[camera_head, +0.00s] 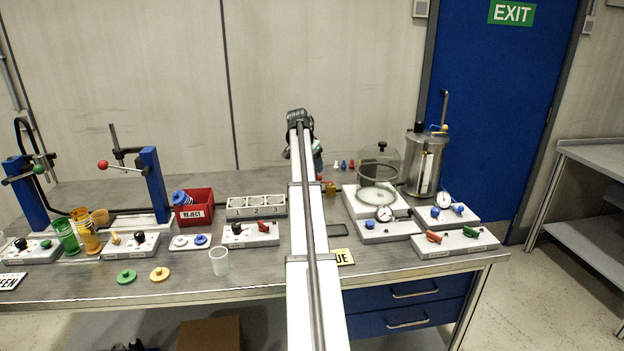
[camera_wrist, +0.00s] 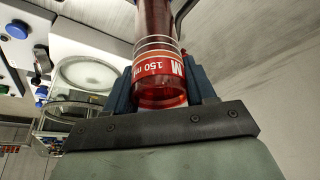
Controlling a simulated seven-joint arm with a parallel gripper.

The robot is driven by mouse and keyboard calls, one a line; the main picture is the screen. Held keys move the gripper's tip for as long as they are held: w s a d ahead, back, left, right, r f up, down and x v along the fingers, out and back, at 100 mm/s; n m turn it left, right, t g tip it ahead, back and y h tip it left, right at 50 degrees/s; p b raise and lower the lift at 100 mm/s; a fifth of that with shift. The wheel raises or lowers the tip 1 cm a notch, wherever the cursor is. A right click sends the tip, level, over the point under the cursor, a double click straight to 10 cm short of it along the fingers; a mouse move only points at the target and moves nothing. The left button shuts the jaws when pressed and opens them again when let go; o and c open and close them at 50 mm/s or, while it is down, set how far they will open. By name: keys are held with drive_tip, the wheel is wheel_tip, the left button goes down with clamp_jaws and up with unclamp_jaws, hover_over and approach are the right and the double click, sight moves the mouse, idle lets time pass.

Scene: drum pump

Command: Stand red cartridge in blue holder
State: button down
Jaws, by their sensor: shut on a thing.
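The red cartridge (camera_wrist: 158,60) is a clear red tube with white rings and a "150 ml" mark, in the wrist view. My gripper (camera_wrist: 160,85) is shut on it, with one dark blue finger on each side near its marked end. The tube's other end runs out of the top of the picture. In the head view my gripper (camera_head: 317,152) shows only in part behind my arm, above the back of the bench, and the cartridge cannot be made out. Two stands with blue uprights (camera_head: 155,185) (camera_head: 25,197) are at the left; I cannot tell which thing is the blue holder.
Green (camera_head: 66,236) and orange (camera_head: 87,232) cups stand at the left. A red reject bin (camera_head: 194,214), a white block with round openings (camera_head: 256,212) and a clear cup (camera_head: 219,262) are left of my arm. A glass bell jar (camera_head: 378,170) and metal tank (camera_head: 424,165) stand right. My arm hides the bench middle.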

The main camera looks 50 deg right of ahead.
drive_tip(key=shift+f, duration=2.4)
drive_tip(key=shift+c, duration=1.9)
unclamp_jaws()
drive_tip(key=v, duration=1.2)
